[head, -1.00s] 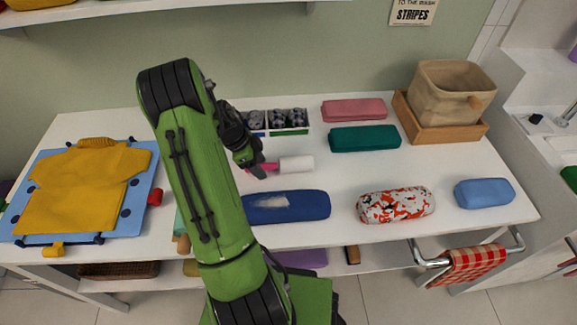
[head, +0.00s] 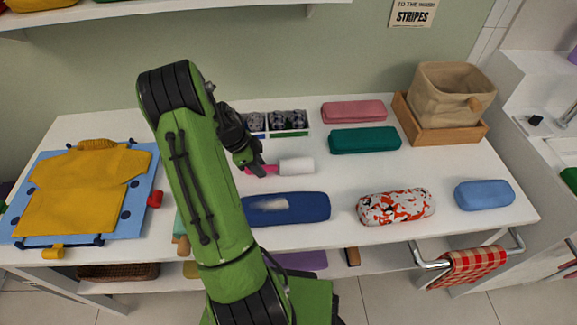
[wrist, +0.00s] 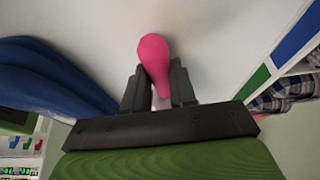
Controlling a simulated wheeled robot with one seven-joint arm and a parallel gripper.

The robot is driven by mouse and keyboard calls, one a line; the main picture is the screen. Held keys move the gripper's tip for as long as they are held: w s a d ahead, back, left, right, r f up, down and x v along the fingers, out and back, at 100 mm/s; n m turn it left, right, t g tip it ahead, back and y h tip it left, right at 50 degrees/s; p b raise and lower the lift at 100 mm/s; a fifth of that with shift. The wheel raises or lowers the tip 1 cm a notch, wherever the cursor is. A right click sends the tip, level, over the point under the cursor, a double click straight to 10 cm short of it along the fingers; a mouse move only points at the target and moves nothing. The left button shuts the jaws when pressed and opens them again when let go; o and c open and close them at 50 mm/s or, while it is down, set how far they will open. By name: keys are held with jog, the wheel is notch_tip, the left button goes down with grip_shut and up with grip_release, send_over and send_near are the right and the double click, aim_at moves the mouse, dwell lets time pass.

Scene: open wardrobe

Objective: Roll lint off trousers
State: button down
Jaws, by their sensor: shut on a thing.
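My gripper (head: 258,170) is shut on the pink handle of the lint roller. The roller's white head (head: 297,166) points right, just behind the trousers in the head view. In the wrist view the pink handle (wrist: 153,58) sits between my fingers (wrist: 158,88); the white head is hidden there. The dark blue folded trousers (head: 300,210) lie near the table's front, with a pale lint patch (head: 268,204) on top. Their left end is hidden by my arm. They also show at the left of the wrist view (wrist: 45,80).
A divided box of patterned rolls (head: 290,133) stands behind the roller. Pink (head: 353,111) and green (head: 364,139) folded clothes lie at the back. A red-and-white bundle (head: 396,206) lies right of the trousers. A yellow shirt (head: 82,188) lies on a blue board at left.

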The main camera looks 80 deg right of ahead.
jog(key=shift+r+p, duration=1.95)
jog(key=shift+r, duration=1.55)
